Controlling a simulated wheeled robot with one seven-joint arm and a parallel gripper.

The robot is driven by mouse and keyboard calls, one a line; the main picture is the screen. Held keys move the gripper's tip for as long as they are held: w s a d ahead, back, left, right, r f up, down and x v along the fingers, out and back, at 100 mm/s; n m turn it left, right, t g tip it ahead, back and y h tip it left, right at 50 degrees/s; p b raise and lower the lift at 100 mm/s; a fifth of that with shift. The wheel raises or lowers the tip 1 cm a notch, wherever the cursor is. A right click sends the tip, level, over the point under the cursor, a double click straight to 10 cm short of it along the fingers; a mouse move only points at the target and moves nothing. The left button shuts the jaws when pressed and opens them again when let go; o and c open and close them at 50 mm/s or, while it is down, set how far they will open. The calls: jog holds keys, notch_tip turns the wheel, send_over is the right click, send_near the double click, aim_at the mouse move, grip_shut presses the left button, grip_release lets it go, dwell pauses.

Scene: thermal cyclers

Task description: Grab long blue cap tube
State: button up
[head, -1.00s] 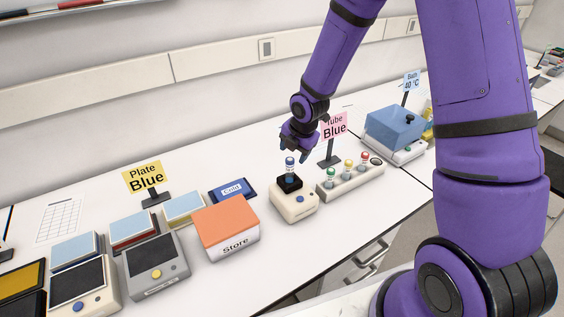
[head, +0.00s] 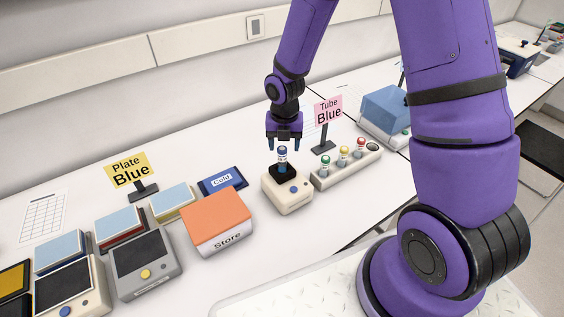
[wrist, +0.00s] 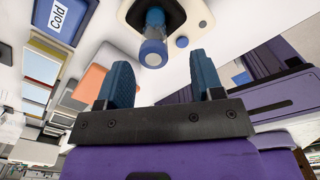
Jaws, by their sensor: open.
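The blue-capped tube (head: 282,156) stands upright in the black holder on top of a small cream device (head: 288,195). In the wrist view the tube (wrist: 153,45) shows end-on, just beyond the fingertips and between their lines. My gripper (head: 284,145) is open and empty, pointing down over the tube. In the head view its fingers appear close around the tube's top. In the wrist view the open fingers (wrist: 161,72) show a gap between them and the tube, with no contact visible.
A cream rack (head: 346,167) with green, yellow and red capped tubes stands right of the device. The orange-topped Store box (head: 217,219) and blue Cold block (head: 223,181) are to the left. A pink "Tube Blue" sign (head: 328,111) stands behind, and a blue-lidded bath (head: 385,108) farther right.

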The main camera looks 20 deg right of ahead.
aim_at(282, 149)
jog(key=shift+w+a+f, duration=0.1)
jog(key=shift+w+f, duration=0.05)
jog(key=shift+f, duration=1.15)
jog(key=shift+w+a+f, duration=0.1)
jog(key=shift+f, duration=1.15)
jog(key=c, duration=1.1)
jog(key=shift+o, duration=0.2)
jog(key=shift+r, duration=0.1)
